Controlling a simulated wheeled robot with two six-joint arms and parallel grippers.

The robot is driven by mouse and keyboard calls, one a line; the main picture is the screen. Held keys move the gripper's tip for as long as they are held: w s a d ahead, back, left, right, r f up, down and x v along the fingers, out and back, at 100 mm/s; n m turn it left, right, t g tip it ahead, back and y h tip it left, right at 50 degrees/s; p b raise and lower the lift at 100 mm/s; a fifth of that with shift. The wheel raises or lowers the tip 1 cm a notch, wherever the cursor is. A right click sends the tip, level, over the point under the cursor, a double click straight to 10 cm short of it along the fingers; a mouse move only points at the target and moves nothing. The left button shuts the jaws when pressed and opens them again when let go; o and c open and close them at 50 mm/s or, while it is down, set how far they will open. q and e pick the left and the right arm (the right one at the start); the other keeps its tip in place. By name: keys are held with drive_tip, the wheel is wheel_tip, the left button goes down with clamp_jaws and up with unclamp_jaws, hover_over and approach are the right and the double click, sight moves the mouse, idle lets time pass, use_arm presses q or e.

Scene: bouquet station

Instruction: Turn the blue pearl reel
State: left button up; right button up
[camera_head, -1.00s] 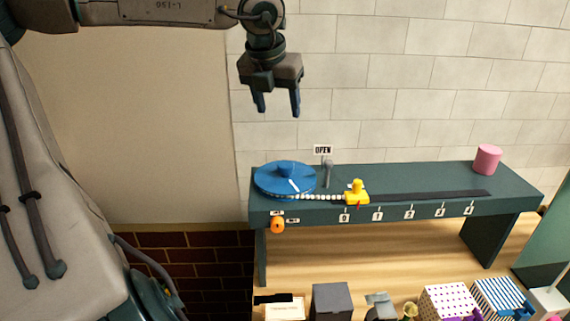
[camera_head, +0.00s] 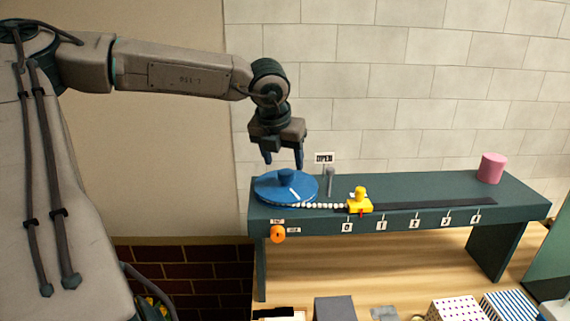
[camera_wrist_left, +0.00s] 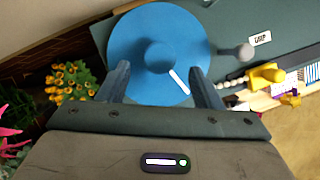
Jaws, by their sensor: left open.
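The blue reel (camera_head: 272,190) is a flat disc with a raised centre knob (camera_head: 286,176) and a white mark, at the left end of the dark green bench. White pearls (camera_head: 322,206) run from it to a yellow slider (camera_head: 359,204) near the 0 label. My left gripper (camera_head: 283,164) is open and empty, pointing down just above the reel. In the left wrist view, the reel (camera_wrist_left: 140,72) lies ahead of the two spread fingers, with its knob (camera_wrist_left: 160,56) between them. My right gripper is not in view.
A grey lever (camera_head: 329,180) with a small sign (camera_head: 324,158) stands beside the reel. An orange knob (camera_head: 278,234) sits on the bench (camera_head: 420,182) front. A pink cylinder (camera_head: 491,168) stands at the right end. Patterned boxes (camera_head: 456,311) stand lower right.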

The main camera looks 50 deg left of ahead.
sight(286, 172)
use_arm(q)
drive_tip(key=x, duration=0.2)
drive_tip(key=shift+w+a+f+p, duration=0.15)
drive_tip(key=shift+w+f+p, duration=0.05)
drive_tip(key=shift+f+p, duration=0.15)
drive_tip(key=shift+w+f, duration=0.1)
drive_tip(key=shift+f, duration=0.45)
drive_tip(key=shift+c, duration=0.2)
clamp_jaws()
drive_tip(key=m+b, duration=0.1)
drive_tip(key=b, duration=0.1)
drive_tip(key=shift+w+a+f+m+h+b, duration=0.1)
drive_tip(key=shift+f+m+h+b, duration=0.15)
drive_tip(key=shift+m+h+b, duration=0.15)
drive_tip(key=shift+r+m+t+h+b, duration=0.15)
drive_tip(key=shift+m+t+h+b, duration=0.15)
drive_tip(key=shift+m+b, duration=0.4)
drive_tip(key=shift+r+m, duration=0.1)
drive_tip(key=shift+m, duration=0.5)
drive_tip(key=shift+a, duration=0.1)
